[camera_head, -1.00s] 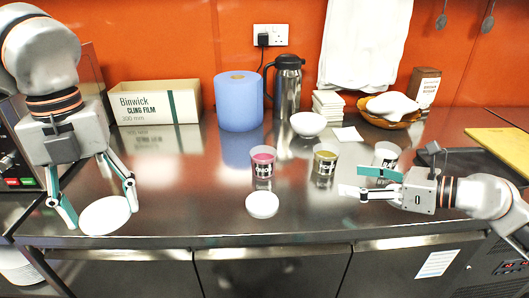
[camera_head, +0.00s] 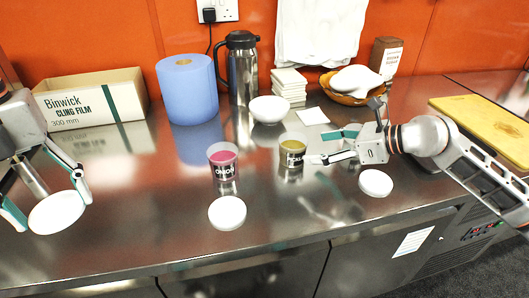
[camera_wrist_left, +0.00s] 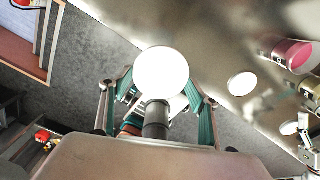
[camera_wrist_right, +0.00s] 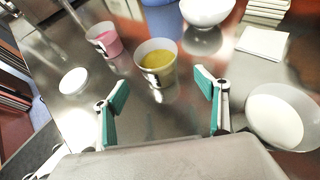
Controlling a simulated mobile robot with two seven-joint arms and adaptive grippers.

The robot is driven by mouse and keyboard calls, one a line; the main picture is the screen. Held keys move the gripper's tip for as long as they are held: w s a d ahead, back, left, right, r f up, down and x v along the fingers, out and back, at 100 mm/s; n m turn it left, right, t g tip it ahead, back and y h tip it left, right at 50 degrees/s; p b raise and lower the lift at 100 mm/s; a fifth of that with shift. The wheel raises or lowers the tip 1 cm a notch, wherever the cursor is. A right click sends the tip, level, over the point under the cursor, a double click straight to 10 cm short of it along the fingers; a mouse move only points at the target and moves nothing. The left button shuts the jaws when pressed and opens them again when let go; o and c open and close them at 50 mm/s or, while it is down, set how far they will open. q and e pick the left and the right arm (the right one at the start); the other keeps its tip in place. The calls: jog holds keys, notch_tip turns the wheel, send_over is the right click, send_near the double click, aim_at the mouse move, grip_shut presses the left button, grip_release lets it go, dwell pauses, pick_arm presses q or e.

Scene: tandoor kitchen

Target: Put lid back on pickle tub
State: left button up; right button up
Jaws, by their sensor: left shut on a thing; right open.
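My left gripper (camera_head: 50,208) is shut on a round white lid (camera_head: 57,212), held at the far left near the counter's front edge. The lid also shows between the fingers in the left wrist view (camera_wrist_left: 161,72). A tub with yellow content (camera_head: 292,154) stands uncovered mid-counter. My right gripper (camera_head: 324,147) is open and empty just right of it; the right wrist view shows this yellow tub (camera_wrist_right: 157,62) ahead, between the fingers. A pink-filled tub labelled onion (camera_head: 223,162) stands uncovered to its left. A tub with white content (camera_wrist_right: 281,118) is hidden behind my right gripper in the head view.
One white lid (camera_head: 227,212) lies before the pink tub, another (camera_head: 375,183) below my right gripper. Behind stand a blue roll (camera_head: 187,90), a flask (camera_head: 242,70), a white bowl (camera_head: 269,109) and a cling film box (camera_head: 92,100).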

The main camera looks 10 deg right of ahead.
aim_at(306, 148)
jog(key=x, duration=0.4)
jog(key=shift+w+a+f, duration=0.2)
jog(key=shift+w+a, duration=0.05)
jog(key=shift+f+x, duration=0.25)
jog(key=shift+x, duration=2.45)
jog(key=shift+s, duration=0.2)
jog(key=c, duration=1.4)
